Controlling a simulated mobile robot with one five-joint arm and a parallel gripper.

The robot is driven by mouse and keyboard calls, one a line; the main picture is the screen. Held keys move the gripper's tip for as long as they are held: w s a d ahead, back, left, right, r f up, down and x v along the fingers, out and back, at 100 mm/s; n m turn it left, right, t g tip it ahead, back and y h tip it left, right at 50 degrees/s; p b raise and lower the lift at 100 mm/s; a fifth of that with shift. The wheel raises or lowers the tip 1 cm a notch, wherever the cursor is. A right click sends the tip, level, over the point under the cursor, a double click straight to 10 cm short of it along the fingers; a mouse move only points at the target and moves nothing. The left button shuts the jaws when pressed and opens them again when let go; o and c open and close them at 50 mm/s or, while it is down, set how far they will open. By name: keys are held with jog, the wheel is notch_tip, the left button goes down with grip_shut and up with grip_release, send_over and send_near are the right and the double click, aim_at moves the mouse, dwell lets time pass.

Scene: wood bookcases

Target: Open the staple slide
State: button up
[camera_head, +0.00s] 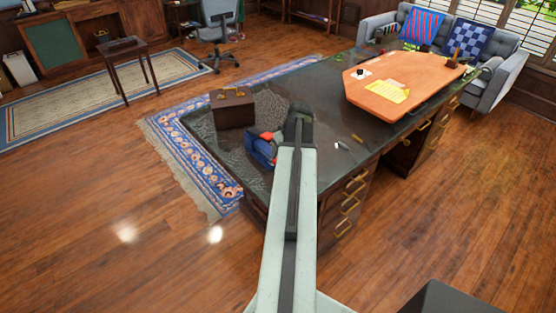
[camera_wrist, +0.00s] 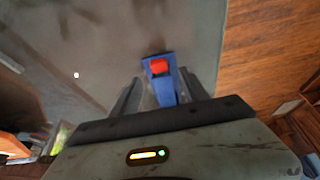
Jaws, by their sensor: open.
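The stapler is a blue body (camera_head: 259,150) with a red part on top, on the dark desk (camera_head: 215,160) near its left end. In the wrist view the blue stapler (camera_wrist: 164,88) lies between my two dark fingers, its red part (camera_wrist: 160,67) toward the far end. My gripper (camera_wrist: 160,77) is open, with the fingers on either side of the stapler; I cannot tell whether they touch it. In the head view my gripper (camera_head: 298,118) is just right of the stapler, and my arm partly hides the desk there. The staple slide itself is not distinguishable.
A brown case (camera_head: 232,108) stands behind the stapler. An orange board (camera_head: 410,78) with a yellow sheet lies on the desk's right part. Small items lie between. The desk's drawer handles face front right. Wood floor is clear at left; a grey sofa (camera_head: 485,65) stands behind right.

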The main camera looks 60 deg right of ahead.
jog(key=b+x, duration=0.5)
jog(key=x, duration=0.2)
jog(key=shift+s+b, duration=0.15)
jog(key=shift+b, duration=0.15)
jog(key=shift+r, duration=0.15)
jog(key=shift+c, duration=0.3)
grip_shut()
dwell(0.5)
